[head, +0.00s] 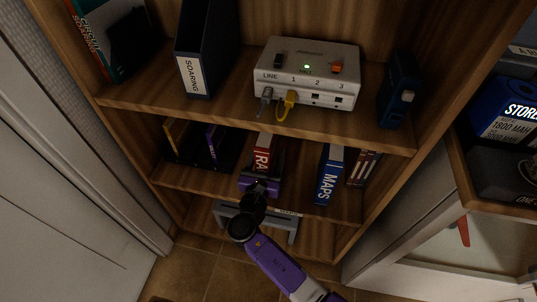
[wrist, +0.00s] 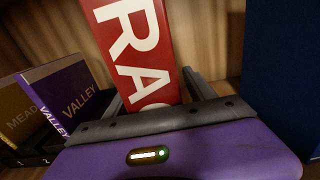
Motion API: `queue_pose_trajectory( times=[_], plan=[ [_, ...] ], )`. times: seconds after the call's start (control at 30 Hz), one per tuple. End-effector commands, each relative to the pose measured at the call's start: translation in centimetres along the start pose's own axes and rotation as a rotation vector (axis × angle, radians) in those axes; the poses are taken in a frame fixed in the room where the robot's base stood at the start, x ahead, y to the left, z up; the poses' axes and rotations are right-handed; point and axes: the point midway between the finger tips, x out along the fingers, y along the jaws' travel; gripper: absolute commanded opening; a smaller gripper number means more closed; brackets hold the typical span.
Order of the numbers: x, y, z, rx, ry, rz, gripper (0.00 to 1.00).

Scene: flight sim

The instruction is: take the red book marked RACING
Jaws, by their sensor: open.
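The red book (head: 263,148) stands upright on the middle shelf in the head view, with the white letters "RA" showing on its spine. The red book fills the upper middle of the wrist view (wrist: 140,45), where "RA" and part of another letter show; its lower part is hidden behind my gripper. My gripper (head: 262,172) is at the book's lower front in the head view. In the wrist view my gripper (wrist: 155,90) is open, with one finger on each side of the book. I cannot tell whether the fingers touch it.
A purple VALLEY book (wrist: 75,95) and a MEAD book (wrist: 22,115) stand in a dark holder left of my gripper. A blue MAPS binder (head: 329,175) stands to the right. The shelf above holds a white LINE box (head: 310,72) and a SOARING binder (head: 192,75).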

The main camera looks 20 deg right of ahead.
Motion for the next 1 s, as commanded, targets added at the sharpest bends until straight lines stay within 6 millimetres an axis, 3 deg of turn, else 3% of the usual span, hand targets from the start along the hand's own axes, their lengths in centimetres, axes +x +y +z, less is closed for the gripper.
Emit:
queue_pose_trajectory(
  times=[0.27,0.5,0.6,1.0],
  plan=[
    [0.24,-0.01,-0.01,-0.001,0.001,0.0,0.62],
    [0.22,-0.01,-0.01,-0.001,0.0,0.0,0.15],
    [0.21,-0.01,-0.01,-0.001,0.0,0.0,0.0],
    [0.21,0.04,0.27,0.001,-0.002,0.0,0.0]
  ],
)
